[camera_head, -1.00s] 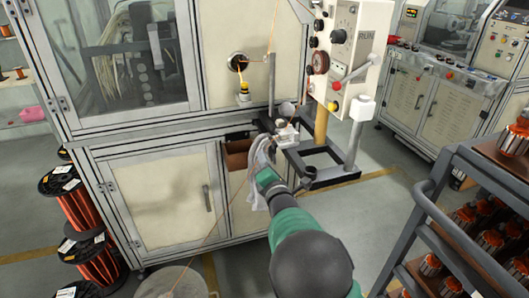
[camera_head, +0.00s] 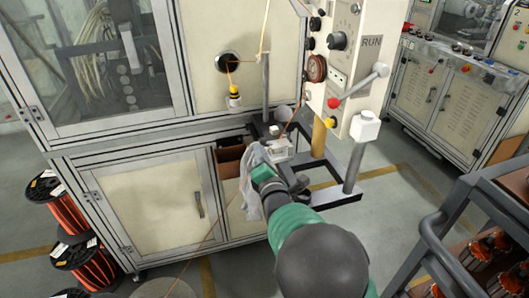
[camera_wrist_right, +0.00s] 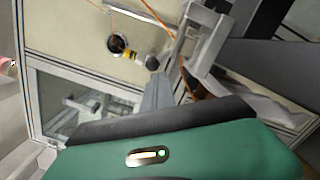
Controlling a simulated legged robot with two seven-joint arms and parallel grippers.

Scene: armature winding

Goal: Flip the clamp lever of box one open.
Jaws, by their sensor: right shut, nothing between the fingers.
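A small pale clamp box (camera_head: 280,148) sits on the dark stand in front of the machine, with a dark rounded part above it. Its clamp lever is too small to make out, so I cannot tell its position. My right gripper (camera_head: 262,172) is on the green arm reaching in from below, just below and in front of this box, close to it and over a hanging white cloth. The gripper is shut and empty; its fingertips are hard to see. The green gripper body and a dark edge fill the bottom of the right wrist view. My left gripper is not in view.
A yellow-tipped wire guide (camera_head: 234,92) hangs by the machine's round opening. A brown bin (camera_head: 230,158) is left of the gripper. A dark rack (camera_head: 435,225) stands right.

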